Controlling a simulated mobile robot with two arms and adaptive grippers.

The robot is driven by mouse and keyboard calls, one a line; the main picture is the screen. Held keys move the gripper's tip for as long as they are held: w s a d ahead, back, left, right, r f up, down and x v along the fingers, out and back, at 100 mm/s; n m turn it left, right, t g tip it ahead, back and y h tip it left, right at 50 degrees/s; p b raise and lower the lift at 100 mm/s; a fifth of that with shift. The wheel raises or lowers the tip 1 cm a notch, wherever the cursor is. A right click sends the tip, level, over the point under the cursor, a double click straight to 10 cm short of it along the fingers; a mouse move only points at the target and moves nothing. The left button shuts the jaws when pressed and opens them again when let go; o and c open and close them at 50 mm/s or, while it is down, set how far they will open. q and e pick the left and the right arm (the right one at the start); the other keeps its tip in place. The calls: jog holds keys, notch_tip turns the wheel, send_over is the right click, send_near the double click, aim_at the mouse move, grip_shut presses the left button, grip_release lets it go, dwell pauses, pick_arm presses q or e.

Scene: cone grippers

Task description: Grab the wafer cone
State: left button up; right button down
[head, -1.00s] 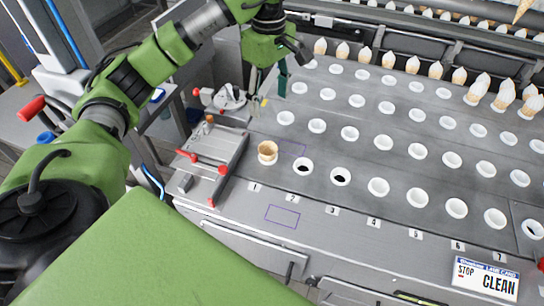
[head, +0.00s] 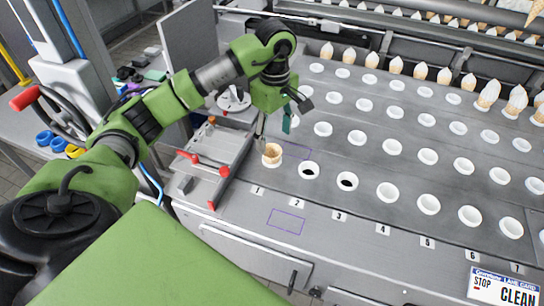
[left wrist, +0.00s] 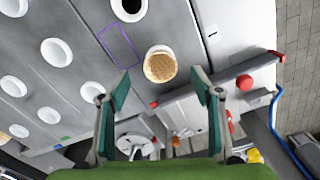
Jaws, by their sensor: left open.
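The tan wafer cone (head: 272,154) sits upright in the hole above label 1, at the left end of the front row. It also shows in the left wrist view (left wrist: 160,66), its open end facing the camera. My left gripper (head: 274,130) is just behind and above the cone, apart from it. In the left wrist view the two teal fingers of the left gripper (left wrist: 163,92) are spread wide and empty, with the cone ahead of the gap between them. My right gripper is not in view.
Rows of white-rimmed holes (head: 388,192) fill the grey conveyor. Filled cones (head: 327,51) stand in the back row. A metal fixture with red knobs (head: 222,171) is close to the cone's left. A sign (head: 502,290) is at front right.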

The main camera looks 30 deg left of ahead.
aim_at(272, 150)
pick_arm(q)
jog(key=shift+f, duration=0.5)
jog(key=shift+f+p, duration=0.3)
jog(key=shift+p, duration=0.15)
jog(key=f+p, duration=0.1)
jog(key=f, duration=0.2)
jog(key=shift+a+f+p, duration=0.2)
jog(key=shift+a+p, duration=0.2)
jog(key=shift+f, duration=0.55)
jog(key=shift+w, duration=0.1)
jog(key=c, duration=0.8)
